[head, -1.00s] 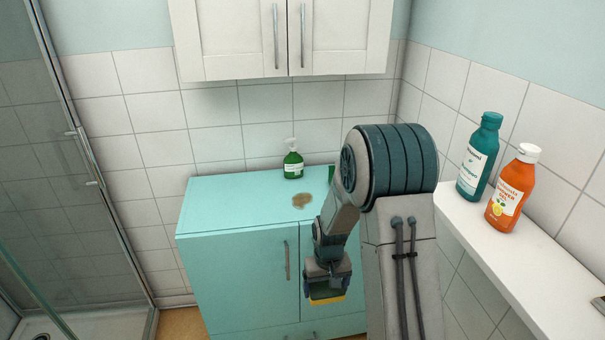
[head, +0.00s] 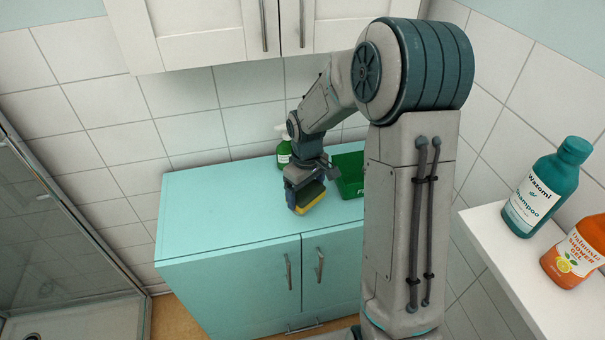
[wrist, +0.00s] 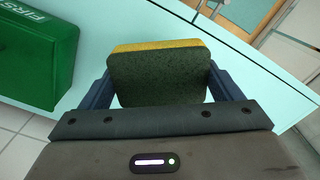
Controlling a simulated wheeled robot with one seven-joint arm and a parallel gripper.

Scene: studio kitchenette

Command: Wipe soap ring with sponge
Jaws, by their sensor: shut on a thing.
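My gripper (head: 302,198) is shut on a sponge (head: 309,203), yellow on one side and dark green on the other. In the head view the sponge is low over the turquoise cabinet top (head: 225,200), yellow side down; whether it touches the top I cannot tell. In the wrist view the sponge (wrist: 160,75) sits between the two dark blue fingers, its green face toward the camera. The brown soap stain does not show in either current view; in the head view my gripper and the sponge are around where it would be.
A green box (head: 348,178) marked "FIRS" stands right of my gripper. A green pump bottle (head: 284,154) stands behind it, partly hidden. White wall cabinets (head: 200,30) hang above. A shampoo bottle (head: 540,190) and an orange shower gel (head: 578,252) stand on the right ledge. The left cabinet top is clear.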

